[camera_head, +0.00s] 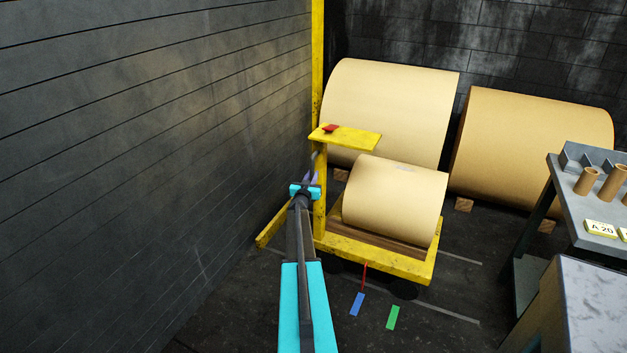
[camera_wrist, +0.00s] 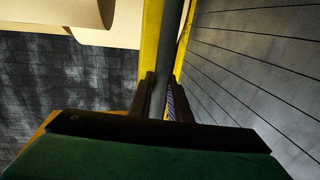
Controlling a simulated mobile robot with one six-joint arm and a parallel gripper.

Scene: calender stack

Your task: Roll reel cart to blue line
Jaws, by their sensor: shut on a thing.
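The yellow reel cart (camera_head: 390,262) stands on the floor with a tan paper reel (camera_head: 392,198) lying on its wooden bed. A thin red pointer (camera_head: 364,277) hangs from the cart's near edge. Its lower end appears close to the far end of the blue line (camera_head: 357,304) on the floor; I cannot tell whether they line up exactly. A green line (camera_head: 393,317) lies to the right of the blue one. My gripper (camera_head: 307,183) is at the cart's left post, shut on a dark grey bar, the cart's handle, which also shows in the wrist view (camera_wrist: 172,45).
A plank wall (camera_head: 170,150) runs close along the left. Two large reels (camera_head: 395,105) stand behind the cart with wooden chocks (camera_head: 464,204). A grey table (camera_head: 590,215) with cardboard cores and a pale-topped box (camera_head: 597,300) are at right. Floor in front is clear.

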